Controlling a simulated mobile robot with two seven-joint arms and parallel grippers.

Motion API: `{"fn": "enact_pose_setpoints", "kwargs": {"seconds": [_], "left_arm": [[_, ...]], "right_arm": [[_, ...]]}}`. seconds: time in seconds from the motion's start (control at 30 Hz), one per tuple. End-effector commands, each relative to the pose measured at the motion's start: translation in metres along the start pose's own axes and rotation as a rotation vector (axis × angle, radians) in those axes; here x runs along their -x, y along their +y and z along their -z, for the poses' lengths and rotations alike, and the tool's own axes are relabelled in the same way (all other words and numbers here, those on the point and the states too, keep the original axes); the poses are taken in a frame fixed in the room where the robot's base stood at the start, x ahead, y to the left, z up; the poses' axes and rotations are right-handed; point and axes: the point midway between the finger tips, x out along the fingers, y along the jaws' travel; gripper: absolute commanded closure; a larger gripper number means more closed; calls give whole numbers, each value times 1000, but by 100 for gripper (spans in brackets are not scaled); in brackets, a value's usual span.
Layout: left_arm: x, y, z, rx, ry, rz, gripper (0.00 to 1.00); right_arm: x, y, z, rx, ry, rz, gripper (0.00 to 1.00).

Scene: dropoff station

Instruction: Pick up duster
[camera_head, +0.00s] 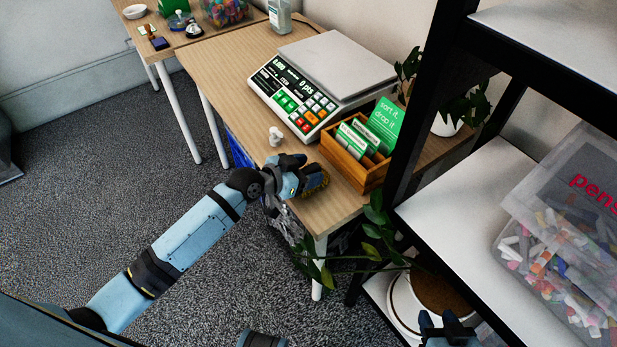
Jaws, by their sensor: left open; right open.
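A brown-yellow object, which looks like the duster (317,178), lies on the front edge of the wooden table (237,78), below the wooden box. My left gripper (302,174) is right at it, with its fingers close around or over its near side. The gripper is open; it partly hides the object, and I cannot tell whether they touch. Part of my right gripper (447,328) shows at the bottom edge, in front of a round white pot, away from the duster.
A scale (327,75) and a wooden box (352,165) with green cards stand behind the duster. A small white item (275,136) is left of it. A black-framed shelf (470,200) with a plastic bin (565,235) blocks the right. Plant leaves (375,225) hang beside the table corner.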

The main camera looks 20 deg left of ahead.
Motion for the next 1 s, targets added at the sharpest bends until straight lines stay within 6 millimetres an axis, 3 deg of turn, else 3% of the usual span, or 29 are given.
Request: {"fn": "enact_pose_setpoints", "kwargs": {"seconds": [0.27,0.37,0.5,0.6,0.83,1.0], "left_arm": [[-5,0,0,0,0,0,38],[-5,0,0,0,0,0,57],[-5,0,0,0,0,0,89],[-5,0,0,0,0,0,96],[-5,0,2,0,0,0,96],[0,0,14,-1,1,0,96]], "right_arm": [[0,0,1,1,2,1,57],[1,0,1,1,2,1,57],[1,-1,1,1,3,1,57],[1,-1,1,1,3,2,57],[1,-1,2,0,3,2,57],[3,-1,4,-1,3,2,57]]}}
